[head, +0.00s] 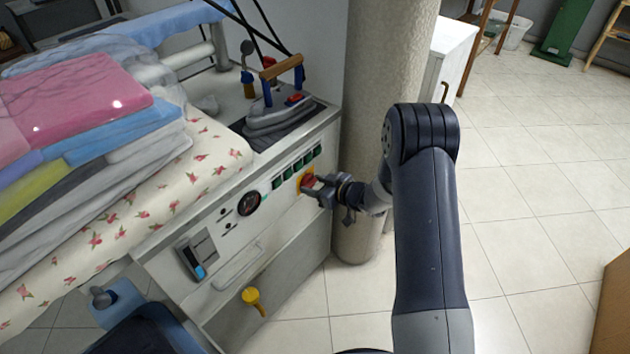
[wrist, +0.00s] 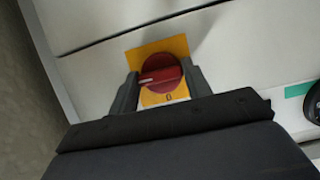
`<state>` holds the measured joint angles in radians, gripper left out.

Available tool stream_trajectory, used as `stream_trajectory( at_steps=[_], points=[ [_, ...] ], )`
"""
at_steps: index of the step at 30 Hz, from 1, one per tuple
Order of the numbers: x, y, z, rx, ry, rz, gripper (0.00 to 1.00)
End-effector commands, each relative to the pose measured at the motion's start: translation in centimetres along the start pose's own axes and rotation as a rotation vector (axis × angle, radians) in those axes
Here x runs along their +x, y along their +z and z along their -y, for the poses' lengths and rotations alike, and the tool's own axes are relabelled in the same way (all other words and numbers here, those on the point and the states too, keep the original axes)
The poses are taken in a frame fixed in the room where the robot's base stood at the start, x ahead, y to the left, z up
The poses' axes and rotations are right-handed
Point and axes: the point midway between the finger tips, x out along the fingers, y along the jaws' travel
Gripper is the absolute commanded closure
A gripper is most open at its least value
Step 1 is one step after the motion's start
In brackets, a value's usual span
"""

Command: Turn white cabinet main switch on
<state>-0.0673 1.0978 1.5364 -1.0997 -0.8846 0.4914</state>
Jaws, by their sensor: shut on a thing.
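The main switch is a round red knob (wrist: 162,73) on a yellow plate (wrist: 150,51), set in the front of the white cabinet (head: 225,215). In the wrist view a white line on the knob points left, and a "0" mark shows on the plate below it. In the head view the red knob (head: 309,181) is partly covered by my gripper (head: 316,187). My gripper also shows in the wrist view (wrist: 162,85), with one finger on each side of the knob. It is shut on the knob.
An iron (head: 278,115) and folded laundry (head: 80,100) lie on top. A column (head: 385,60) stands close behind my gripper. Tiled floor is free at right.

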Motion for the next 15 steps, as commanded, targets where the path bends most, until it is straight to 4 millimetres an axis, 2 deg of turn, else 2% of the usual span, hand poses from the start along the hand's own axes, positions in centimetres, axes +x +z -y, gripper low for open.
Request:
stream_trajectory(
  at_steps=[14, 15],
  points=[
    [0.04, 0.01, 0.04, 0.013, -0.006, -0.001, 0.76],
    [0.04, 0.0, 0.04, 0.013, -0.006, -0.001, 0.51]
  ],
)
